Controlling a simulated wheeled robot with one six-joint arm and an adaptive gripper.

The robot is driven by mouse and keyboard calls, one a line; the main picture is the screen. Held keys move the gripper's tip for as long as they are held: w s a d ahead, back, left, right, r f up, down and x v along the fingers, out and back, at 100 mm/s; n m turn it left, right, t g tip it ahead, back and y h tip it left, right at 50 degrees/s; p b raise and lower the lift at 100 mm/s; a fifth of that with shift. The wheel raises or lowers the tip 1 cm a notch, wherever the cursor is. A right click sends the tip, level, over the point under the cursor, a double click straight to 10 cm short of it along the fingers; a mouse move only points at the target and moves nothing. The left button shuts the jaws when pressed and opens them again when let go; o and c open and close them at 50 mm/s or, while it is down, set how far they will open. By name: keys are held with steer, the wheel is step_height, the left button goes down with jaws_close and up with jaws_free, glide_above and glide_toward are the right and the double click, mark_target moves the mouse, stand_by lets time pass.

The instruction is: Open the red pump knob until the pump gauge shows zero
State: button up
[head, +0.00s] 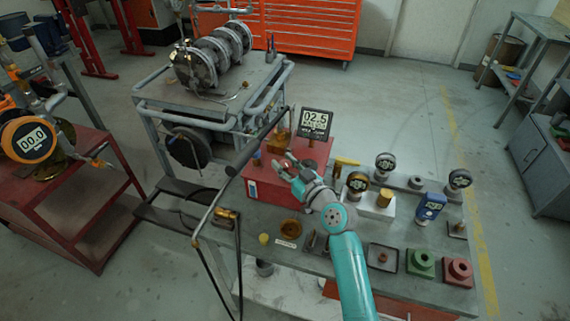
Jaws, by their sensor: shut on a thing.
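The red pump (267,188) is a boxy unit on the grey workbench. Its digital gauge (315,123) stands upright on top and reads about 02.5. My gripper (287,163) is at the top of the pump, left of and below the gauge. Its fingers are shut on a small red knob, which they mostly hide. My teal and grey arm reaches in from the bottom right of centre.
A grey bar with a hose runs left of the pump. An orange gauge (28,139) at far left reads 00.0.

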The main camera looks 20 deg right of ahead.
mark_target(285, 162)
steer(key=o, duration=1.2)
steer(key=shift+f, duration=0.1)
steer(key=shift+c, duration=0.2)
step_height(285, 162, up, 10)
steer(key=shift+r, duration=0.1)
